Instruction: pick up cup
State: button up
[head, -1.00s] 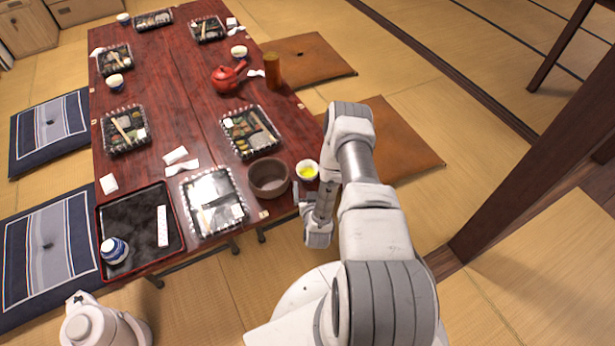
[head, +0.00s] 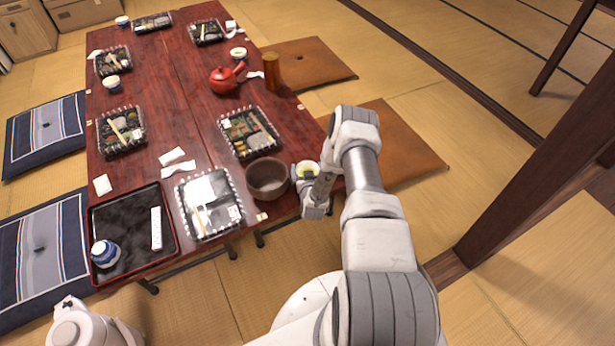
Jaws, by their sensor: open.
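A small white cup with yellow-green tea (head: 307,167) stands upright near the right front corner of the dark red table. My gripper (head: 299,178) is open at the near side of this cup, and the wrist hides part of the cup. I cannot tell whether the fingers touch the cup or are around it. Other cups stand on the table: a blue-and-white cup (head: 105,253) on the black tray (head: 126,191), and white cups farther back (head: 112,83), (head: 238,53) and (head: 122,21).
A brown bowl (head: 267,179) stands just left of the tea cup. A covered lunch box (head: 183,199) is left of the bowl, and another box (head: 277,143) is behind it. A red teapot (head: 222,80) and a brown cylinder (head: 272,72) stand farther back. A dark post (head: 530,150) rises at right.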

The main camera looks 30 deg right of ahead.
jog(key=c, duration=1.1)
jog(key=shift+r, duration=0.1)
